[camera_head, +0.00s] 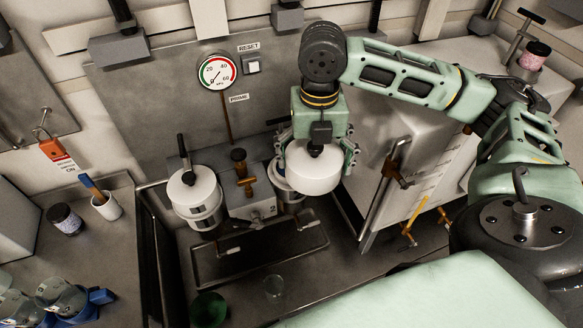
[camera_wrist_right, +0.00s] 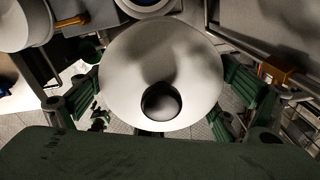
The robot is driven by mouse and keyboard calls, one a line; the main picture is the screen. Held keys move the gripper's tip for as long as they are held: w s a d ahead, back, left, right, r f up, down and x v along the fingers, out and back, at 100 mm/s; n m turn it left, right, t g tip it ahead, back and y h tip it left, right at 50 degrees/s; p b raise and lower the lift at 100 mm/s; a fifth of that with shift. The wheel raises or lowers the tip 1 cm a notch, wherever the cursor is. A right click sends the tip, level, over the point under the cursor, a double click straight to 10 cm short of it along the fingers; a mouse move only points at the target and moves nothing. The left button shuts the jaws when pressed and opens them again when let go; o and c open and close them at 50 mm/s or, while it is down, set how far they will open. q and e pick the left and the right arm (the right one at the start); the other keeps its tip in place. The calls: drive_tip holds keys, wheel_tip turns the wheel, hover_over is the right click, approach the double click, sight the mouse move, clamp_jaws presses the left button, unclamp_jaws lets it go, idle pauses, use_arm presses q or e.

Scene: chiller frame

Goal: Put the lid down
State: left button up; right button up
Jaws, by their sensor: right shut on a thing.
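My right gripper (camera_head: 317,155) is shut on a round white lid (camera_head: 313,178), with its fingers on either side. The lid also fills the middle of the right wrist view (camera_wrist_right: 160,55), with its dark round knob (camera_wrist_right: 161,102) towards me. In the head view the lid hangs in front of a metal canister (camera_head: 288,193) and hides part of it, including most of its top. I cannot tell whether they touch. A second canister (camera_head: 200,213) to the left carries a white lid (camera_head: 192,188) with a black handle. My left gripper is not in view.
A brass valve (camera_head: 243,178) stands between the canisters. A metal drip tray (camera_head: 220,262) lies in front, with a green cup (camera_head: 208,309) and a clear glass (camera_head: 274,288) nearer me. A large white box (camera_head: 385,140) with a latch stands close to the right.

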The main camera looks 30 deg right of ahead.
drive_tip(key=shift+w+d, duration=0.1)
drive_tip(key=shift+w, duration=0.25)
drive_tip(key=w+f, duration=0.2)
drive_tip(key=w, duration=0.1)
drive_tip(key=w+d+f+p, duration=0.1)
drive_tip(key=w+f, duration=0.1)
drive_tip(key=w, duration=0.2)
drive_tip(key=w+d+f+p, duration=0.1)
drive_tip(key=w+f, duration=0.1)
drive_tip(key=w, duration=0.1)
drive_tip(key=shift+w+f, duration=0.4)
wheel_tip(320, 180, down, 3)
drive_tip(key=shift+f+p, duration=0.1)
drive_tip(key=shift+p, duration=0.6)
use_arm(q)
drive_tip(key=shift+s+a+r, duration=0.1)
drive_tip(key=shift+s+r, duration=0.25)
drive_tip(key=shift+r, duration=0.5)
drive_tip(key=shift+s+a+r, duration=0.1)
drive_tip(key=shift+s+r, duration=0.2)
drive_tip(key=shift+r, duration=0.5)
use_arm(e)
drive_tip(key=shift+f, duration=0.45)
drive_tip(key=shift+f, duration=0.55)
drive_tip(key=o, duration=0.9)
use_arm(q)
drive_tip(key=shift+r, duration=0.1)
use_arm(e)
drive_tip(key=shift+o, duration=0.5)
drive_tip(key=shift+r, duration=0.1)
